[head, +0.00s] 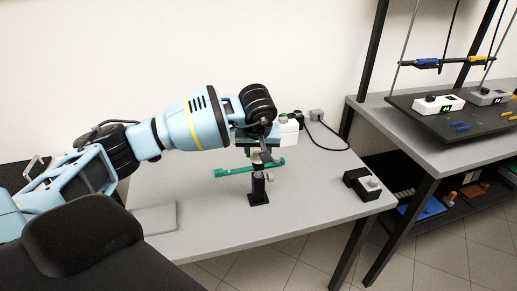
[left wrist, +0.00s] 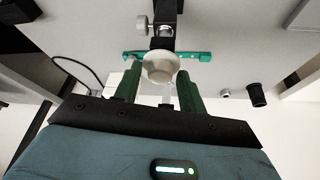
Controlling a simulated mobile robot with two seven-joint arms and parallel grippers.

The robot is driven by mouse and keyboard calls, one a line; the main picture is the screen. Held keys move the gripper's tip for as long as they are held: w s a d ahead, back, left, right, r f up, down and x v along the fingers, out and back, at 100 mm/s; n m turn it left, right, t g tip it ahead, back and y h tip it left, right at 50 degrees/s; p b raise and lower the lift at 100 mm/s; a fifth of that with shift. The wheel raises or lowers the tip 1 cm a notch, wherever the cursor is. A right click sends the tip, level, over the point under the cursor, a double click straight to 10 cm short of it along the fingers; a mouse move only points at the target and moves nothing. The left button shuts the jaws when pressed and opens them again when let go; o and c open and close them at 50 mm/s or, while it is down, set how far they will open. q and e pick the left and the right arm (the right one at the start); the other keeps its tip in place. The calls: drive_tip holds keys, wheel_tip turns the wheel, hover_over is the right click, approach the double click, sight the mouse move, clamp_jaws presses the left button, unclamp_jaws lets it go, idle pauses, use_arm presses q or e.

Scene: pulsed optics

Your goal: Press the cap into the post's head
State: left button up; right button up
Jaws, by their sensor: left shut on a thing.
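The post (head: 258,185) stands upright in a black base on the grey table, with a green bar (head: 232,171) across its upper part. My left gripper (head: 262,152) points down just over the post's head. In the left wrist view its green fingers (left wrist: 158,84) are shut on a pale round cap (left wrist: 160,67). The cap appears in line with the post (left wrist: 164,30) and the green bar (left wrist: 198,56). I cannot tell whether the cap touches the head, which is hidden behind it. My right gripper is not in view.
A black block with a light knob (head: 362,184) lies near the table's right edge. A flat grey plate (head: 155,219) lies at the left. A small grey box with a cable (head: 316,115) is at the back. The table front is mostly clear.

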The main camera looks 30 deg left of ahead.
use_arm(q)
drive_tip(key=shift+f, duration=0.65)
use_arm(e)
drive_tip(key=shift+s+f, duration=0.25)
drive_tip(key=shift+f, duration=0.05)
use_arm(q)
drive_tip(key=o, duration=1.2)
drive_tip(key=shift+r, duration=0.1)
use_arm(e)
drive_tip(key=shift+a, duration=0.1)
use_arm(q)
drive_tip(key=v, duration=0.7)
drive_tip(key=shift+s+r, duration=0.15)
drive_tip(key=shift+r, duration=0.15)
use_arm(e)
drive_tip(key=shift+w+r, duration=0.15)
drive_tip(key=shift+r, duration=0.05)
use_arm(q)
wheel_tip(320, 180, up, 4)
drive_tip(key=shift+r+p, duration=0.1)
drive_tip(key=shift+p, duration=0.55)
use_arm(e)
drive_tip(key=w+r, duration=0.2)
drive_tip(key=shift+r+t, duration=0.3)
